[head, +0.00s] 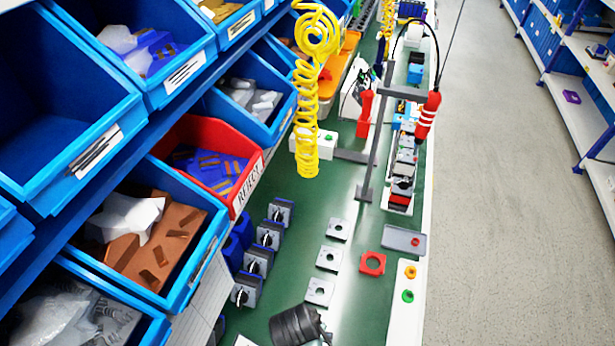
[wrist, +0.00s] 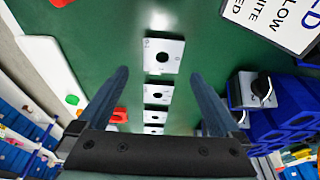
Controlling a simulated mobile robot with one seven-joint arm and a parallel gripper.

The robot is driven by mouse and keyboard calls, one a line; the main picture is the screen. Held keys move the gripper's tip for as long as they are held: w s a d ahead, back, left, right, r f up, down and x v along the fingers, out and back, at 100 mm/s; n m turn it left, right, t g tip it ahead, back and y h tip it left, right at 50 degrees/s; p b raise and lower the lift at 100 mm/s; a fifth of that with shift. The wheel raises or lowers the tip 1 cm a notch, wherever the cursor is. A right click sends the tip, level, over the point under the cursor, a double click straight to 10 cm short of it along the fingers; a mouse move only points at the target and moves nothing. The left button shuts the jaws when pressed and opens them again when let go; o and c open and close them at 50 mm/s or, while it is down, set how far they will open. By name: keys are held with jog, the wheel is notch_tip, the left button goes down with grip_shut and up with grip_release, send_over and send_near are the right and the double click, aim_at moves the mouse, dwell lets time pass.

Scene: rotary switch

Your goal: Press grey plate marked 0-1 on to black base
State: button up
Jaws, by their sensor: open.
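Several grey square plates with a round hole lie in a row on the green bench, at the far end (head: 338,229), middle (head: 329,258) and near end (head: 319,292) in the head view. In the wrist view the closest plate (wrist: 175,47) lies just beyond my fingertips; its small marks are not legible. My gripper (wrist: 159,72) is open and empty, its fingers spread wider than the plates. In the head view my gripper (head: 300,325) is at the bottom edge, its fingers barely visible. Left of the plates stand several dark bases with grey tops and black knobs, one nearest (head: 246,290).
A red holed plate (head: 372,263) lies right of the grey row, near a grey tray (head: 404,239). A white strip with buttons (head: 408,296) edges the bench. A red bin (head: 207,160) and blue bins line the left. A yellow coiled hose (head: 306,100) hangs above.

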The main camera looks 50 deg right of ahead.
jog(key=shift+a+x, duration=0.15)
jog(key=shift+x, duration=1.55)
jog(key=shift+a+x, duration=0.1)
jog(key=shift+x, duration=1.55)
jog(key=c, duration=1.2)
